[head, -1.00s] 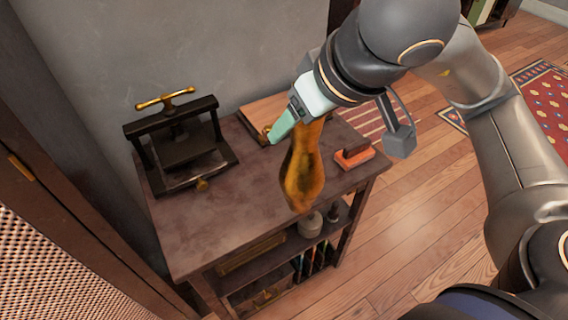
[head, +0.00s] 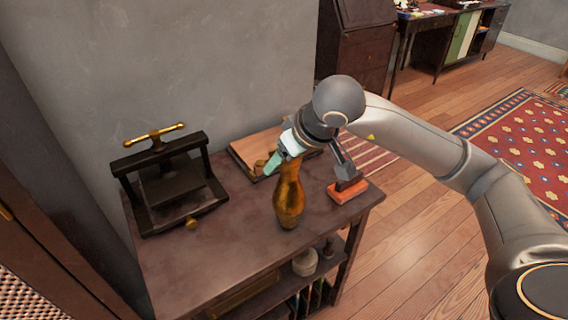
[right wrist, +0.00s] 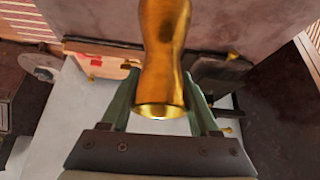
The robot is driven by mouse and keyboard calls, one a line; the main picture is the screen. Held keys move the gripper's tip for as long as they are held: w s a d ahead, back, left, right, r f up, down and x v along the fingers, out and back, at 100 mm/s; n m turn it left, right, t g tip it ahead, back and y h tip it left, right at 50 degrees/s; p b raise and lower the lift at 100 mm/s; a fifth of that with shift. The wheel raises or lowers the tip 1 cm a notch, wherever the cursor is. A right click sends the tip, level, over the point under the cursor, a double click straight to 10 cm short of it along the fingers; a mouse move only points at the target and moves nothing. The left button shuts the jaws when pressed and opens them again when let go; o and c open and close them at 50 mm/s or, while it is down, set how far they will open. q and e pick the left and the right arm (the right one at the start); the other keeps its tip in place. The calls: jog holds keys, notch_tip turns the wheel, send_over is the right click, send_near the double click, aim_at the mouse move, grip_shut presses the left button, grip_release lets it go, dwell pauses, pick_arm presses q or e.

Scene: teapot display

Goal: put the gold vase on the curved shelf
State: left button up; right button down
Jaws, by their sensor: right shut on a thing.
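The gold vase (head: 289,200) is close to upright over the right half of a dark wooden table top (head: 225,245). I cannot tell whether its base touches the wood. My right gripper (head: 284,158) is shut on the vase at its top end. In the right wrist view the vase (right wrist: 164,50) sits between the two green fingers, its open rim toward the camera. I cannot make out a shelf that is clearly curved. My left gripper is not in view.
A black press with a gold handle (head: 168,185) stands at the table's left. A wooden board (head: 250,150) lies behind the vase, and an orange block (head: 345,193) to its right. Lower shelves hold a pale jar (head: 305,264) and books. Free table top lies left of the vase.

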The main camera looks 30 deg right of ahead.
jog(key=shift+f, duration=0.25)
jog(key=shift+f, duration=0.15)
jog(key=shift+c, duration=0.6)
grip_release()
jog(key=shift+f, duration=0.1)
